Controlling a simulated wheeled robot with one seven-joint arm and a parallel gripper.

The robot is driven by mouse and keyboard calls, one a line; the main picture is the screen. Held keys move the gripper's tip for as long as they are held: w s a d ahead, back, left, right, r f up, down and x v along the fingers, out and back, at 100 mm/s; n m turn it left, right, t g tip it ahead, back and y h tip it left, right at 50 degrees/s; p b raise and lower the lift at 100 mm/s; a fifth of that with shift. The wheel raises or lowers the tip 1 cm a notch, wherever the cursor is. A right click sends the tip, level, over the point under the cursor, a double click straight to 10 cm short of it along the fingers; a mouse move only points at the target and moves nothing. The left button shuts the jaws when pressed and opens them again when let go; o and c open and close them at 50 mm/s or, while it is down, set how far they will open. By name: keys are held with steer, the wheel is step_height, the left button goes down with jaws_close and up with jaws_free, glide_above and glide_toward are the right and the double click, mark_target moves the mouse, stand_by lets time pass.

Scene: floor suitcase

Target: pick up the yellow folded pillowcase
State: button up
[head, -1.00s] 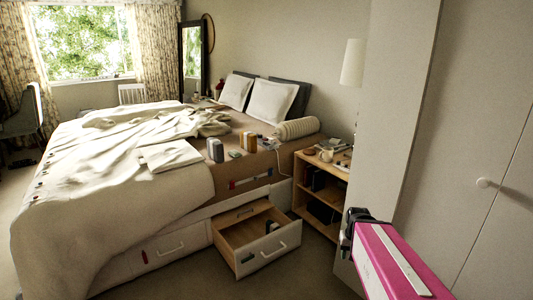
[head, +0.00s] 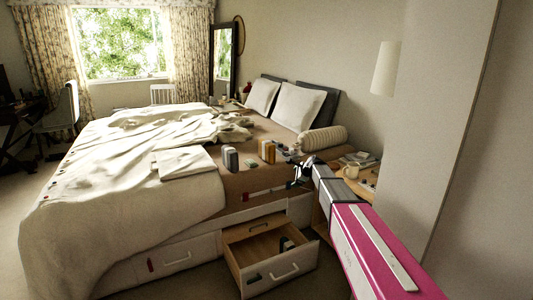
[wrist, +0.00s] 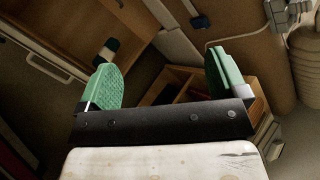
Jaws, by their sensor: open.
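No plainly yellow folded pillowcase stands out. A pale cream folded cloth (head: 185,164) lies flat on the bed's near side in the head view. An ochre-yellow upright block (head: 267,150) stands further right on the bed; I cannot tell if it is folded fabric. My gripper (head: 301,172) shows small and dark near the bed's right edge, to the right of both. In the wrist view my gripper (wrist: 162,75) has its two green fingers wide apart, with nothing held between them. Neither the cream cloth nor the ochre block can be made out there.
An open drawer (head: 289,279) juts out from the bed base. A grey block (head: 230,158) stands near the ochre one. A bedside table with a mug (head: 351,171) lies behind my arm. A pale wall panel (head: 433,130) rises at right. Floor is clear at lower left.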

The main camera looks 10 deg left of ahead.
mark_target(270, 143)
steer(key=w+a+r+m+t+y, duration=0.1)
steer(key=w+a+r+m, duration=0.25)
steer(key=w, duration=0.35)
steer(key=w+a+r+m+t+y, duration=0.1)
steer(key=w+a+r+m, duration=0.3)
steer(key=w, duration=0.3)
steer(key=w+a+r+m+t, duration=0.1)
steer(key=w+a+r+m, duration=0.15)
steer(key=w+r, duration=0.4)
steer(key=shift+m+t+y, duration=0.3)
steer(key=shift+m, duration=0.1)
steer(key=shift+s+d+f+x, duration=0.1)
steer(key=shift+f+x, duration=0.2)
steer(key=shift+x, duration=1.75)
steer(key=shift+s+d+f+x, duration=0.1)
steer(key=shift+f+x, duration=0.2)
steer(key=shift+x, duration=1.7)
steer(key=shift+d+f+x, duration=0.1)
steer(key=shift+f+x, duration=0.2)
steer(key=shift+x, duration=1.75)
steer(key=c, duration=1.5)
steer(key=shift+c, duration=0.2)
